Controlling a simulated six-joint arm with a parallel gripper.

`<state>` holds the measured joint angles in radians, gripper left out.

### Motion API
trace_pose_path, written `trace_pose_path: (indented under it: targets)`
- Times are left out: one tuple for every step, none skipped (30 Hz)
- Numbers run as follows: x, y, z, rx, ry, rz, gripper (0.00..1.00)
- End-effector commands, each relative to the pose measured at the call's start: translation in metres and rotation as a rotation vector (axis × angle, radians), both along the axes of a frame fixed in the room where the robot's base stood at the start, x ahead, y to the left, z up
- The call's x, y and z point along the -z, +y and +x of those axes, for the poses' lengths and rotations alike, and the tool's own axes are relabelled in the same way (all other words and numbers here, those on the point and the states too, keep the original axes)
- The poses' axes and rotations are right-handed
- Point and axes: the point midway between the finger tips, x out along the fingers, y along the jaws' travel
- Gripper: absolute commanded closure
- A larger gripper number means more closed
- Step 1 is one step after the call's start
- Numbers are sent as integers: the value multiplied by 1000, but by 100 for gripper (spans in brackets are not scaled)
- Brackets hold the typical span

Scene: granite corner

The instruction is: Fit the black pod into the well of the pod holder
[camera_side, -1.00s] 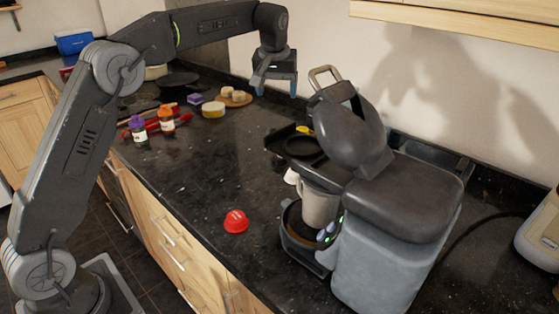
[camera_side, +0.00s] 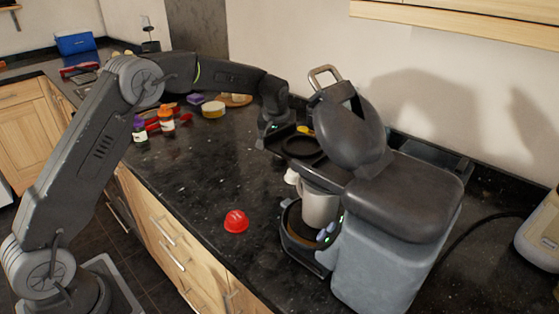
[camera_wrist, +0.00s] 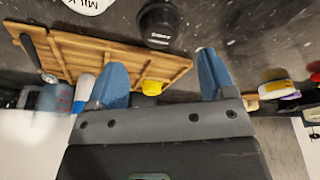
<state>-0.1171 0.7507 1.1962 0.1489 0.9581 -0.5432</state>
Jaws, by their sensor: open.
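The black pod (camera_wrist: 158,22) sits on the dark counter at the top middle of the wrist view, ahead of my fingers and beside a wooden board. I cannot make it out in the side view. My gripper (camera_wrist: 160,75) is open, its two blue fingers apart and nothing between them. In the side view my gripper (camera_side: 272,128) is low behind the coffee machine's front, with its fingertips hidden. The pod holder (camera_side: 303,147) is a black tray with a round well, sticking out of the machine under its raised lid. The well looks empty.
The coffee machine (camera_side: 385,230) has a white mug (camera_side: 318,207) under it. A red pod (camera_side: 236,221) lies on the open counter in front. The wooden board (camera_wrist: 100,55) carries a yellow item (camera_wrist: 152,88). Bottles (camera_side: 166,120) stand at the left.

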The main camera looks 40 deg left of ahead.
Motion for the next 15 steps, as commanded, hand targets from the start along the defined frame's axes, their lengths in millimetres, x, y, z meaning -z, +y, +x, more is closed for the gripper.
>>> trace_pose_path:
  targets:
    - [4, 1, 1, 0, 1, 0, 24]
    - [6, 1, 1, 0, 0, 0, 24]
    - [7, 1, 2, 0, 0, 0, 24]
    - [9, 2, 2, 0, 0, 0, 24]
    - [11, 2, 2, 0, 0, 0, 24]
    - [15, 2, 3, 0, 0, 0, 24]
    - [19, 3, 4, 0, 2, 0, 24]
    - [23, 3, 5, -1, 4, 0, 24]
    - [30, 4, 6, -1, 3, 0, 24]
    - [34, 5, 7, 0, 2, 0, 24]
    - [39, 5, 8, -1, 4, 0, 24]
    - [44, 6, 9, 0, 2, 0, 24]
    - [47, 7, 10, 0, 2, 0, 24]
    - [51, 7, 11, 0, 1, 0, 24]
    - [53, 8, 12, 0, 0, 0, 24]
